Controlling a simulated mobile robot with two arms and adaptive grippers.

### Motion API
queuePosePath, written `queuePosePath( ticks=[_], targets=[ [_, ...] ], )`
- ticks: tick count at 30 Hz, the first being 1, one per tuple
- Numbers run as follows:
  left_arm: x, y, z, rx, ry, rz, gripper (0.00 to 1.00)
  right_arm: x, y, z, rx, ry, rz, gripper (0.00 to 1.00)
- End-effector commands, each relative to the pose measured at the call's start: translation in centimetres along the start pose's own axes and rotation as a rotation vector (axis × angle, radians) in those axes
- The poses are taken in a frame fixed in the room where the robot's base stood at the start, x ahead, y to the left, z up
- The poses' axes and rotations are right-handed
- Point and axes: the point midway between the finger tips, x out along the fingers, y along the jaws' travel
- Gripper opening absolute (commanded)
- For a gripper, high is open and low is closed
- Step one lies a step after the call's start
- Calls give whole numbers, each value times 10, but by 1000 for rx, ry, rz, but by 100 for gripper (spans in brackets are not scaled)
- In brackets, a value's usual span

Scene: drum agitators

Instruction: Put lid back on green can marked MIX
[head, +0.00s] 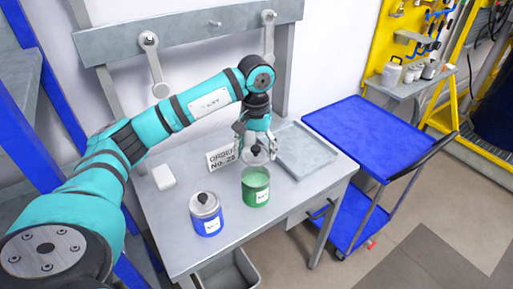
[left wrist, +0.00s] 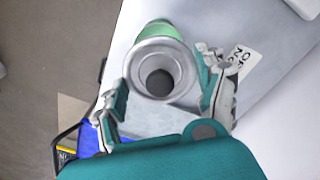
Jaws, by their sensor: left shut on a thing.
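The green can (head: 256,190) stands upright on the grey table, with a white label too small to read. It also shows in the left wrist view (left wrist: 154,28), partly covered by the lid. My left gripper (head: 256,150) points down above the can and is shut on a round silver lid (head: 258,158) with a dark knob. In the left wrist view the lid (left wrist: 162,58) lies between the two fingers, with the can behind it. The lid appears a little above the can's rim. My right gripper is not in view.
A blue can (head: 207,222) with a silver lid stands left of the green can. An order sign (head: 222,158), a white block (head: 163,177) and a shallow grey tray (head: 308,152) are also on the table (head: 185,255). A blue cart (head: 365,135) stands to the right.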

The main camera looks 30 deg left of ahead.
Motion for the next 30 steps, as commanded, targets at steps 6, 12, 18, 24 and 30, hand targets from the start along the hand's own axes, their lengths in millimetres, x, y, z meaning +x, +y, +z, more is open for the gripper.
queuePosePath(
  ticks=[6, 12, 18, 24, 30],
  targets=[
    [15, 1, 1, 2, 0, 0, 51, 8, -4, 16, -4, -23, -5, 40],
    [35, 0, 1, 2, -1, -1, 51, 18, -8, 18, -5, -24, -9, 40],
    [54, 1, 0, 2, 1, 0, 51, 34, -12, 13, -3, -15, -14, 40],
    [62, 1, 0, 1, 2, 1, 51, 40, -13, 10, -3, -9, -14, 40],
    [62, 1, 0, 1, 1, 1, 51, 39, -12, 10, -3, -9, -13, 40]
  ],
)
